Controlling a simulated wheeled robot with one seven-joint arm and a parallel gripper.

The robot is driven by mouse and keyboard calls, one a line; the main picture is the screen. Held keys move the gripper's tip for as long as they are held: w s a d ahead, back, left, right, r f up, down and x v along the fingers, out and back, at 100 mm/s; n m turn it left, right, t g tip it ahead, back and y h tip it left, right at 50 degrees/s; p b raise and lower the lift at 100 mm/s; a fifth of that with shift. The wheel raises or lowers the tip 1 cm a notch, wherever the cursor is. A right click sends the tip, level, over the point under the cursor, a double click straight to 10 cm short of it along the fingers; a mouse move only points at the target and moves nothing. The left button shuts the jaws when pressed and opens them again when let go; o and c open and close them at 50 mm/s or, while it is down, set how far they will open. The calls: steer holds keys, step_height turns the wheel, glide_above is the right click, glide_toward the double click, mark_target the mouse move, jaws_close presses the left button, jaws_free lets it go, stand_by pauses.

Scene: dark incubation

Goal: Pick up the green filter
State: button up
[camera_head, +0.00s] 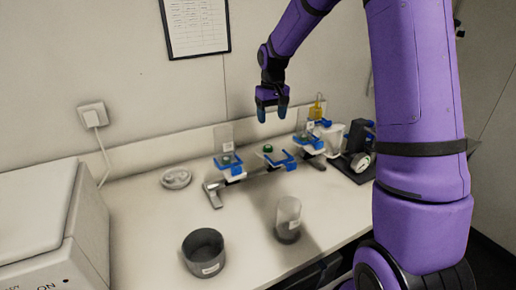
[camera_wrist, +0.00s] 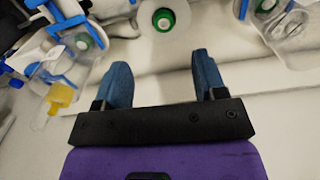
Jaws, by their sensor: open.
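A green filter (camera_head: 267,149) sits upright on the middle station of the filter stand, whose blue clamp (camera_head: 280,160) lies beside it. In the wrist view a green ring with a white centre (camera_wrist: 163,20) shows at the top, between and beyond the fingertips. My gripper (camera_head: 272,113) points down above the stand. Its blue fingers (camera_wrist: 163,80) are apart with nothing between them, clear of the middle filter.
A clear cup (camera_head: 225,136) stands on the left station. A yellow-topped item (camera_head: 317,108) stands behind the right station. A grey bowl (camera_head: 204,250), a clear cylinder (camera_head: 288,218), a small dish (camera_head: 176,178) and a gauge (camera_head: 359,161) stand on the white bench (camera_head: 150,212).

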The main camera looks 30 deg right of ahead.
glide_above(268, 146)
step_height(268, 146, down, 6)
steer(key=shift+d+f, duration=0.15)
steer(key=shift+f, duration=0.1)
steer(key=f, duration=0.5)
steer(key=shift+w, duration=0.2)
steer(key=c, duration=1.1)
steer(key=shift+o, duration=0.2)
